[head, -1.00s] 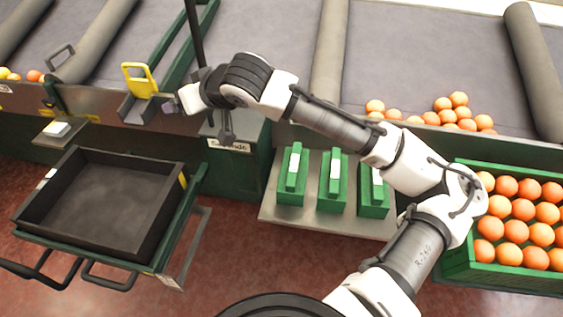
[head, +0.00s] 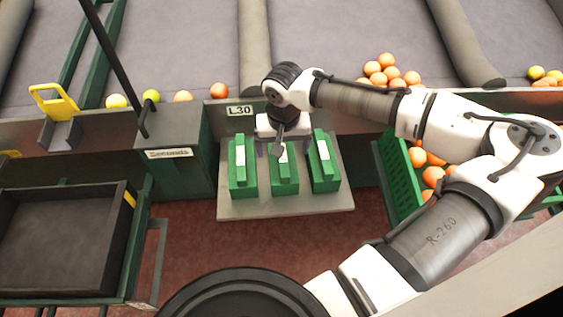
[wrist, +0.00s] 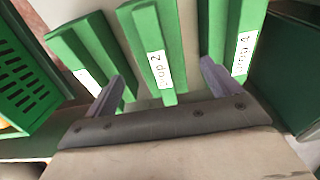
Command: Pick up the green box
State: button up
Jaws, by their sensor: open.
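Three green boxes with white labels stand in a row on a pale shelf (head: 230,211): a left one (head: 240,180), a middle one (head: 285,186) and a right one (head: 326,178). My gripper (head: 283,150) is open above the row, over the back part of the middle box. In the wrist view the open fingers (wrist: 162,75) lie on either side of the middle box (wrist: 152,35), with nothing held. The other two boxes show there too, one at the left (wrist: 78,50) and one at the right (wrist: 240,35). Whether the fingers touch any box is unclear.
A green crate of oranges (head: 398,178) stands right of the shelf, partly behind my arm. A green cabinet marked "Seconds" (head: 172,170) stands left, beyond it a black tray (head: 60,245). A conveyor wall with an "L30" sign (head: 240,111) rises behind the boxes.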

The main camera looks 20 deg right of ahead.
jog(key=f, duration=0.4)
jog(key=w+f+p, duration=0.1)
jog(key=f, duration=0.2)
jog(key=shift+w+d+f, duration=0.1)
jog(key=shift+d, duration=0.1)
jog(key=c, duration=1.2)
jog(key=shift+c, duration=0.2)
